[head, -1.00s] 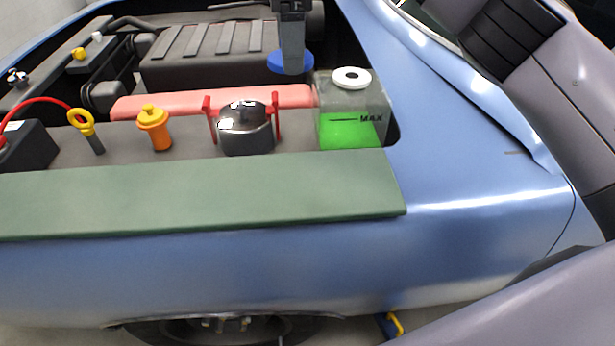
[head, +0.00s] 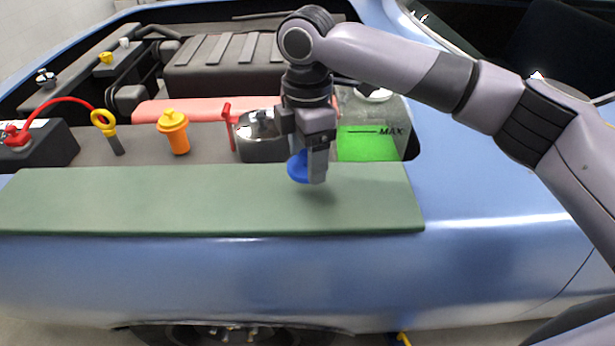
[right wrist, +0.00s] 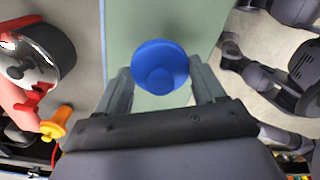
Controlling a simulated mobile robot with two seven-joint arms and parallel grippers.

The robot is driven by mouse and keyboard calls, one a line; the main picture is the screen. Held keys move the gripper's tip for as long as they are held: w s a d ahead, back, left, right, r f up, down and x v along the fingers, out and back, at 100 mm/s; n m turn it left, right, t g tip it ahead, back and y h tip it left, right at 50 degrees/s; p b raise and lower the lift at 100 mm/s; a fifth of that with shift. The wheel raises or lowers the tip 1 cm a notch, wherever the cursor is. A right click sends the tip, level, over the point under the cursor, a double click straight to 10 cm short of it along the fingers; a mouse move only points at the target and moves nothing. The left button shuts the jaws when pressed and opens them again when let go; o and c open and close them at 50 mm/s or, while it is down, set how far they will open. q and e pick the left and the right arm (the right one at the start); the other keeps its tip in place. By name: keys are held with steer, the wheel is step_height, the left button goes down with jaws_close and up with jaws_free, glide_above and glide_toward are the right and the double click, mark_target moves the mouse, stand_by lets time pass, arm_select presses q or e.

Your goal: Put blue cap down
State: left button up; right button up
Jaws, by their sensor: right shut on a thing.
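The blue cap (head: 299,167) is held between the fingers of my right gripper (head: 316,165), over the right part of the green mat (head: 150,200) on the car's fender. A shadow shows on the mat beside the fingers, and I cannot tell whether the cap touches the mat. In the right wrist view the round blue cap (right wrist: 160,66) sits between the two fingertips, with the green mat (right wrist: 122,35) behind it. The washer tank (head: 367,143) with green fluid and a MAX mark stands behind, partly hidden by my right arm. My left gripper is not in view.
An orange bottle (head: 173,131), a yellow-ringed dipstick (head: 105,124) and a battery (head: 38,147) are to the left. The mat's left and middle are clear.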

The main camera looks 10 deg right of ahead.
mark_target(307, 192)
steer(key=shift+f, duration=2.65)
steer(key=shift+f, duration=0.1)
steer(key=o, duration=1)
step_height(307, 192, up, 12)
steer(key=shift+r, duration=0.1)
